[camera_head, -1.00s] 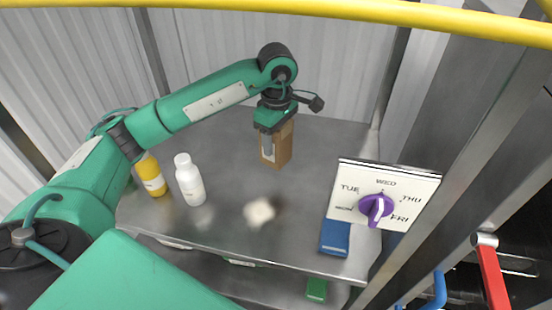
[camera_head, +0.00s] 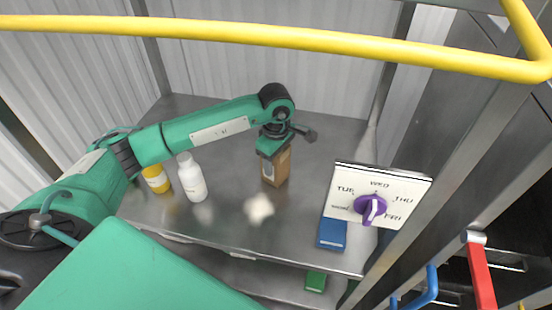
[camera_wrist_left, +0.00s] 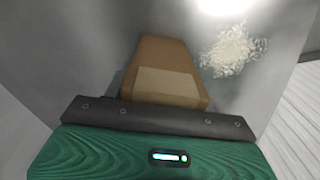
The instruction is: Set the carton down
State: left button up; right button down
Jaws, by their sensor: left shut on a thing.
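The brown carton (camera_head: 282,166) is upright over the steel table, behind and slightly right of the white rice pile (camera_head: 259,208). My left gripper (camera_head: 268,168) is shut on the carton from above. I cannot tell for sure whether the carton's base touches the table. In the left wrist view the carton (camera_wrist_left: 165,52) with its lighter panel stands out from the dark gripper edge, and the rice (camera_wrist_left: 232,50) lies beside it on the table. The fingertips are mostly hidden. My right gripper is not in view.
A white bottle (camera_head: 193,180) and a yellow bottle (camera_head: 156,179) stand left on the table (camera_head: 225,230). A weekday dial panel (camera_head: 345,210) with a purple knob is at right, near a blue box (camera_head: 332,234). A yellow rail (camera_head: 250,34) crosses the top.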

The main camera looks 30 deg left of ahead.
pick_arm(q)
jog(key=o, duration=1.2)
jog(key=shift+f, duration=0.1)
notch_tip(320, 180, up, 12)
jog(key=b, duration=0.4)
jog(key=shift+f, duration=0.25)
jog(key=shift+r, duration=0.4)
